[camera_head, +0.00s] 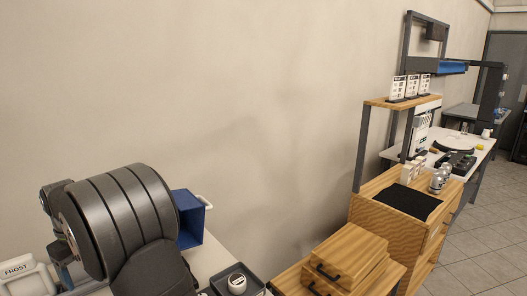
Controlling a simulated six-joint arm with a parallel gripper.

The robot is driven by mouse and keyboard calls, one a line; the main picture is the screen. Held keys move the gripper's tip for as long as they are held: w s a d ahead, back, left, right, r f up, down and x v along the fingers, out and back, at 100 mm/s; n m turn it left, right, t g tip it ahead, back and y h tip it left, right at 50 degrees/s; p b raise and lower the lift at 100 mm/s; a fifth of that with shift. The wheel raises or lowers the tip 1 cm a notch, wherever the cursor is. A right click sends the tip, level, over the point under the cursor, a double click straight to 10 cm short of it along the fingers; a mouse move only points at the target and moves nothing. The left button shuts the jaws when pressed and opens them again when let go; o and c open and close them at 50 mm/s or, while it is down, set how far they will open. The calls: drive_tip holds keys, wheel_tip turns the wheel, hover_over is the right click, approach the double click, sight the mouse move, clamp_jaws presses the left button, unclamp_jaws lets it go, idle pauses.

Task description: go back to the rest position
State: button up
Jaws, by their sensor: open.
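My gripper is not visible in the head view. A large dark ribbed cylinder with a dark piece below it fills the lower left; it looks like part of my own arm. It hides part of the white table (207,256) behind it. I cannot tell from this view where the gripper is.
A blue bin (190,217) stands behind the arm, and a black tray (254,275) holds a white-topped round item (236,283). A white "FROST" container (22,272) is at far left. Wooden boxes (348,252) and a wooden cabinet (385,225) stand right. The wall is bare.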

drive_tip(key=s+d+f, duration=0.2)
drive_tip(key=s, duration=0.8)
drive_tip(key=s+d+f, duration=0.1)
drive_tip(key=s, duration=0.9)
drive_tip(key=s+a+f, duration=0.2)
drive_tip(key=s, duration=0.1)
drive_tip(key=s+a+f, duration=0.2)
drive_tip(key=s+f, duration=0.1)
drive_tip(key=s+a+f, duration=0.2)
drive_tip(key=s+a, duration=0.1)
drive_tip(key=shift+f, duration=0.4)
